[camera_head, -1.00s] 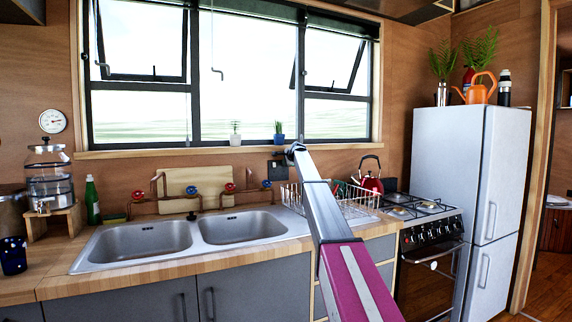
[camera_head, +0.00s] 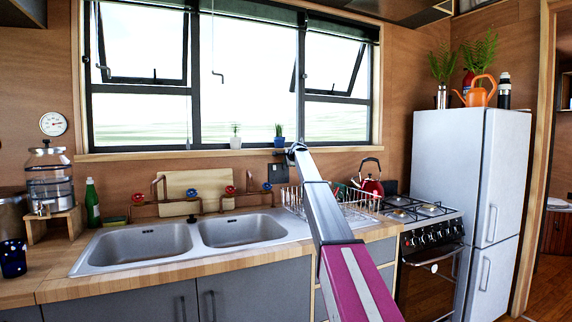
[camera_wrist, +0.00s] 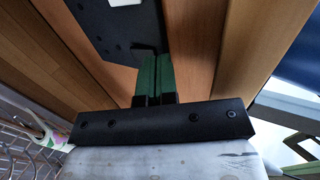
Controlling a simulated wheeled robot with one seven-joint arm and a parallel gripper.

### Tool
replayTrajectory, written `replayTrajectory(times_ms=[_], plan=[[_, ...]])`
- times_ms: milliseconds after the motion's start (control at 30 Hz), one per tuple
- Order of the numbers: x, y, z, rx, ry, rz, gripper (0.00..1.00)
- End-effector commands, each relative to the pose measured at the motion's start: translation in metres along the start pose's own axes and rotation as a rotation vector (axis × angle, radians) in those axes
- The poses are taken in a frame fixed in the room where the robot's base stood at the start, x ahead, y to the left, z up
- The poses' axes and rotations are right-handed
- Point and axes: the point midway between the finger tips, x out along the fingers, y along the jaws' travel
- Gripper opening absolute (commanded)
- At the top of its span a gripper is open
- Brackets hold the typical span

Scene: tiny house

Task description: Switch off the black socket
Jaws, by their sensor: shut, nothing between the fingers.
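The black socket (camera_head: 278,170) is a dark plate on the wooden wall just under the window sill, behind the sink's right side. In the wrist view the black socket (camera_wrist: 112,32) fills the upper left, with small dark marks on its face. My gripper (camera_wrist: 155,58) has its two green fingers side by side, shut and empty. The fingertips overlap the socket's lower right edge in the picture. I cannot tell whether they touch it. In the head view my arm reaches to the wall by the socket, and the fingers are too small to make out.
A wire dish rack (camera_head: 340,205) stands below my arm, right of the double sink (camera_head: 190,240). A red kettle (camera_head: 370,183) sits on the stove (camera_head: 425,212). Small plant pots (camera_head: 279,141) stand on the sill above. Taps (camera_head: 193,193) are to the left.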

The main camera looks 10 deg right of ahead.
Motion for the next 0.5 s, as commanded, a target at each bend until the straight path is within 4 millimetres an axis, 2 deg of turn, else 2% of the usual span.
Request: replayTrajectory(times_ms=[167, 300, 500], plan=[[-0.017, 0.006, 0.000, 0.000, -0.001, 0.000, 0.00], [-0.038, 0.012, 0.000, 0.000, -0.002, 0.000, 0.00], [-0.080, 0.000, -0.001, -0.001, -0.001, -0.001, 0.00]])
